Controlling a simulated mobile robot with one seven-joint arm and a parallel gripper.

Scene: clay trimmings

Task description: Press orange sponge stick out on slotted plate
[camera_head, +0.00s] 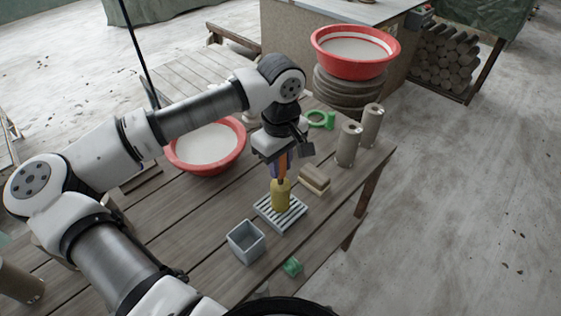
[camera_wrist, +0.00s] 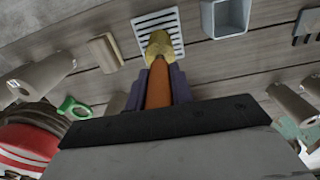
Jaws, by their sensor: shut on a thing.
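The sponge stick has an orange handle (camera_head: 283,164) and a yellow sponge head (camera_head: 281,194). My gripper (camera_head: 278,168) is shut on the orange handle and holds the stick nearly upright, head down. In the wrist view the handle (camera_wrist: 158,85) runs away between the purple fingers (camera_wrist: 158,90) to the yellow head (camera_wrist: 159,47). The slotted plate (camera_head: 283,222) is a pale grille with dark slots, lying on the table. The head is over the far part of the plate; I cannot tell whether it touches the slats. The head hides part of the plate.
A grey square box (camera_head: 246,242) stands just left of the plate. A wooden block (camera_head: 314,179) lies to the right. A green piece (camera_head: 292,267) lies in front, and a green ring tool (camera_head: 321,119) behind. A red basin (camera_head: 206,146) and clay cylinders (camera_head: 348,144) stand farther back.

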